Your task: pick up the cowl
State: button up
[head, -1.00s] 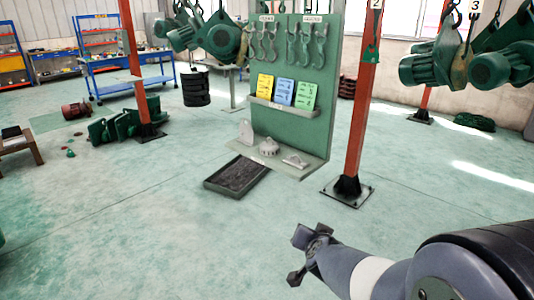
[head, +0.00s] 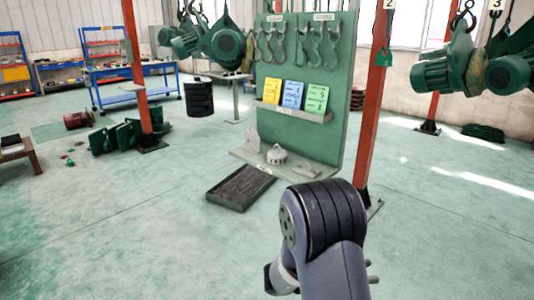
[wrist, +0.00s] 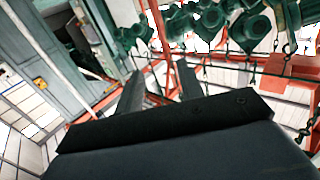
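Three small pale grey parts sit on the base ledge of a green board in the head view. The middle one, a round domed part (head: 277,155), looks most like the cowl, but I cannot be sure. An upright plate-like part (head: 253,142) stands to its left and a low flat part (head: 305,167) lies to its right. My gripper is mostly hidden behind my arm in the head view, low in the picture and apart from the parts. In the wrist view my gripper (wrist: 159,85) has its two fingers spread with nothing between them. The grey parts cannot be made out there.
The green board (head: 335,125) carries hooks and coloured cards. A dark tray (head: 213,194) lies on the floor before the ledge. A red post (head: 373,110) stands at its right. Green hoists (head: 440,75) hang at upper right.

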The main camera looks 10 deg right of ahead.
aim_at(275, 156)
jog(key=i+u, duration=0.2)
jog(key=i, duration=0.5)
jog(key=i+u, duration=0.15)
jog(key=i, duration=0.55)
jog(key=i+l+u, duration=0.2)
jog(key=i, duration=0.5)
